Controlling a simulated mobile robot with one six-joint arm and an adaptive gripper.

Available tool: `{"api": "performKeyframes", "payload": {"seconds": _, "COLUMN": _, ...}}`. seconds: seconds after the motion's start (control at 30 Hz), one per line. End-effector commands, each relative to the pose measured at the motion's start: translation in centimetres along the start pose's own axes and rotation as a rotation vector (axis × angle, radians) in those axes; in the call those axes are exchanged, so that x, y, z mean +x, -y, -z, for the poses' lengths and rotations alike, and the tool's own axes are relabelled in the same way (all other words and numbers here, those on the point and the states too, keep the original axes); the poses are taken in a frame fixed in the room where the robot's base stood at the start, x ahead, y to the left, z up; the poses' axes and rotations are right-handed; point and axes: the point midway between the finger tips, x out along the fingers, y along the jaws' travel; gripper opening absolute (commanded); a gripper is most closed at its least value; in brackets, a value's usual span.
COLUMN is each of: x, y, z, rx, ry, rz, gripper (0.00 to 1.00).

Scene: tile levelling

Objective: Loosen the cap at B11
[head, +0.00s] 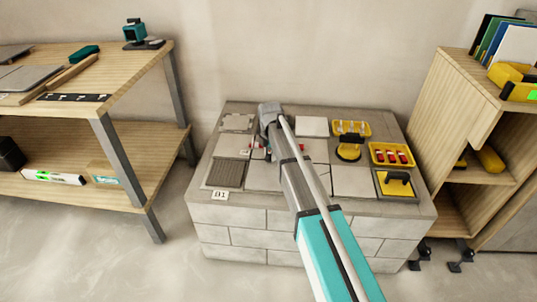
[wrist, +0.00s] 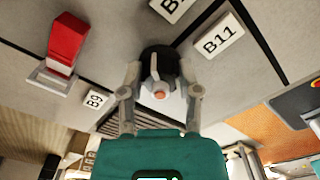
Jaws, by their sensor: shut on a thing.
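In the wrist view a dark round cap (wrist: 158,62) stands on the tiles just left of the label B11 (wrist: 218,36). My gripper (wrist: 161,84) has its two grey fingers shut on the cap from both sides. A small orange-tipped part shows in front of the cap, between the fingers. A red wedge-like piece (wrist: 67,42) on a light base stands to the left, near the label B9 (wrist: 96,99), clear of my fingers. In the head view my arm reaches over the tiled block (head: 245,217) and hides the cap.
On the block's right are a yellow tray (head: 373,146) of red pieces, another yellow tray (head: 336,124) with pale pieces, and a black-handled float (head: 397,193). A wooden shelf (head: 120,75) stands left and a wooden cabinet (head: 450,85) right.

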Motion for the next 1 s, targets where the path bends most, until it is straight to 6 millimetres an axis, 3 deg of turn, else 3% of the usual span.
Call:
{"api": "performKeyframes", "payload": {"seconds": 0.5, "x": 0.00, "y": -0.30, "z": 0.15, "rx": -0.372, "ry": -0.002, "rz": -0.006, "gripper": 0.00}}
{"api": "performKeyframes", "payload": {"seconds": 1.0, "x": 0.01, "y": -0.25, "z": 0.22, "rx": -0.427, "ry": -0.003, "rz": -0.005, "gripper": 0.00}}
